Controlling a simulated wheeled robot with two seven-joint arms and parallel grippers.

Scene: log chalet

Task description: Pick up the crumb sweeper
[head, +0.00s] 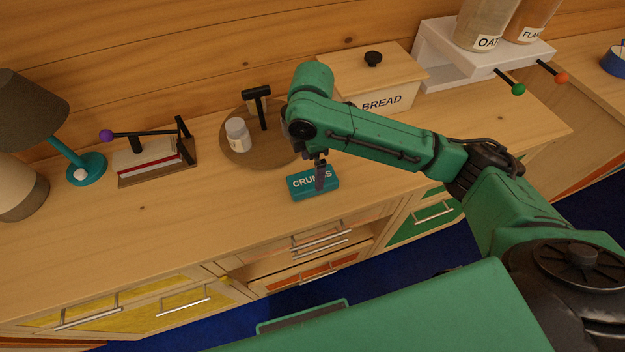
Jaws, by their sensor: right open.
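The crumb sweeper (300,188) is a small teal block lettered "CRUMBS", lying on the wooden counter near its front edge. My right arm reaches in from the right, and my right gripper (320,188) points down at the sweeper. The fingers are open and overlap the middle of the sweeper in the picture, hiding part of its lettering. I cannot tell whether they touch it. My left gripper is out of view.
A round wooden board (236,158) with a white jar (238,135) and a black T-shaped tool (260,108) lies behind the sweeper. A bread box (385,100) stands behind my right arm. A book press (150,160) and lamp (30,108) stand left. The counter's left front is clear.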

